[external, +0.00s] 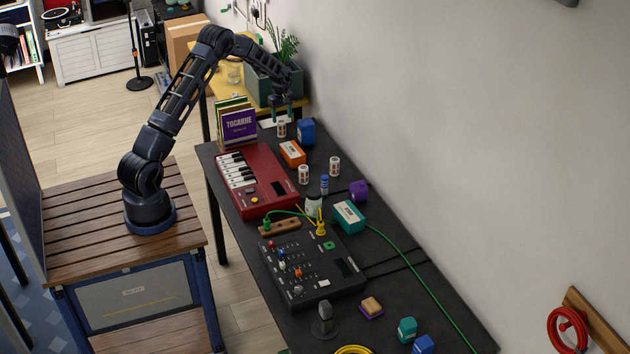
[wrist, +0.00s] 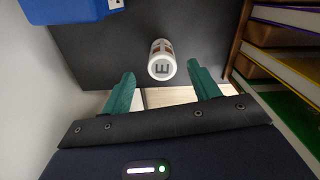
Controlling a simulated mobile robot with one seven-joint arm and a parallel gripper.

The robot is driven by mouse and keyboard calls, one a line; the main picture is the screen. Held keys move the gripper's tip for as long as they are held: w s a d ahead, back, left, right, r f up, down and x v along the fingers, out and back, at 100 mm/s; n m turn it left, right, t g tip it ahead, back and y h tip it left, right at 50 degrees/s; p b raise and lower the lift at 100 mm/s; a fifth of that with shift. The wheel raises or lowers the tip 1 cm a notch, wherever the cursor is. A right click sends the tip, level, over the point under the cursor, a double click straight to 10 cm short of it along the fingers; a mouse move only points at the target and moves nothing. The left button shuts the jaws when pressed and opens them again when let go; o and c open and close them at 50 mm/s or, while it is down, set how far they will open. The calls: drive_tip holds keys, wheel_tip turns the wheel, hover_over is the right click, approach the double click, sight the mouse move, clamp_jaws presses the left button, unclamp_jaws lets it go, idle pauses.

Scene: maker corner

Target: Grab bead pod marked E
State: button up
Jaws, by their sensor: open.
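The bead pod marked E (wrist: 161,60) is a small white cylinder with a brown label, and its lettered end faces my camera in the wrist view. In the external view it appears to be the white pod (external: 281,129) at the far end of the dark table, just below my gripper (external: 283,112). My gripper, also in the wrist view (wrist: 163,84), is open with its teal fingers apart. The pod lies ahead of the gap, between the fingers' lines, and nothing is held. Two similar white pods (external: 303,174) (external: 334,166) stand nearer; their marks are unreadable.
A blue box (external: 306,131) is close on one side of the pod, and upright books (external: 238,124) are on the other. An orange box (external: 292,153) and a red keyboard (external: 256,186) sit nearer. A planter (external: 258,82) and the wall are close to my gripper.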

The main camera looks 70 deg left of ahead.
sight(282, 128)
drive_tip(key=shift+s+a+f, duration=0.1)
drive_tip(key=shift+f, duration=3.9)
drive_tip(key=c, duration=1.1)
drive_tip(key=shift+r, duration=0.15)
